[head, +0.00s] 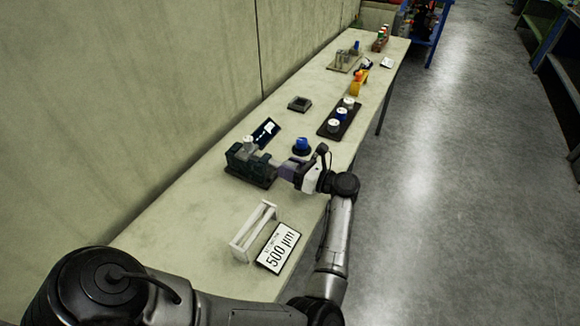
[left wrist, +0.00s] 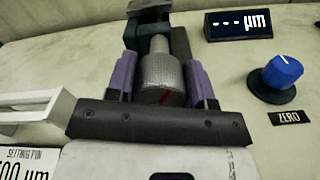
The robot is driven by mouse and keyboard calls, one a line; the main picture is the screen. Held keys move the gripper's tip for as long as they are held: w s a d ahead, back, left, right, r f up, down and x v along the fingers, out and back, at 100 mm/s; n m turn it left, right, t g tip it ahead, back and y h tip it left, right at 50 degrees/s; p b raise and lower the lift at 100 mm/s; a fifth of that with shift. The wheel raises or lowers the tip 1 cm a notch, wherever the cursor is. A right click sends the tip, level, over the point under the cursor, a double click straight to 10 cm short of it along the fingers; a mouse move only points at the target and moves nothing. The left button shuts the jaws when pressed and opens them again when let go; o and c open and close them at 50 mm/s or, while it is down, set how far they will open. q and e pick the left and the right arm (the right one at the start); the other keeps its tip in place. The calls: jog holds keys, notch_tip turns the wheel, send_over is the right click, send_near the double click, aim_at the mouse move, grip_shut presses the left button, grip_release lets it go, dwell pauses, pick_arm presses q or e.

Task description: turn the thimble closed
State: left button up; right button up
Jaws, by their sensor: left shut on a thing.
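The thimble (left wrist: 162,78) is a knurled grey metal cylinder with a red mark, on the spindle of a dark block-like fixture (head: 247,165). In the left wrist view the fixture (left wrist: 150,14) stands behind the thimble. My left gripper (left wrist: 163,77) has its purple fingers on either side of the thimble and is shut on it. A dark display (left wrist: 236,23) reads dashes and "µm". My right gripper is not in view.
A blue knob (head: 302,145) sits beside the gripper, with a ZERO label (left wrist: 289,117) near it. A white stand (head: 252,230) and a 500 µm card (head: 279,247) are at the near end. A tray of several spools (head: 340,118) lies farther along. A wall borders the bench's left.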

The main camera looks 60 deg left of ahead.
pick_arm(q)
jog(key=m+p, duration=0.2)
jog(key=m, duration=0.3)
jog(key=shift+r+m, duration=0.15)
jog(key=shift+m, duration=0.25)
jog(key=m+p, duration=0.3)
jog(key=m, duration=0.2)
jog(key=shift+w+p, duration=0.1)
jog(key=shift+p, duration=0.3)
jog(key=m+p, duration=0.2)
jog(key=m, duration=0.1)
jog(key=m+p, duration=0.2)
jog(key=m, duration=0.1)
jog(key=shift+f+m, duration=0.2)
jog(key=shift+m, duration=0.1)
jog(key=m+p, duration=0.2)
jog(key=m, duration=0.1)
jog(key=shift+f, duration=0.1)
jog(key=shift+f+m+p, duration=0.15)
jog(key=shift+m+p, duration=0.5)
jog(key=shift+m, duration=0.45)
jog(key=shift+f, duration=0.1)
jog(key=o, duration=0.9)
jog(key=shift+o, duration=0.2)
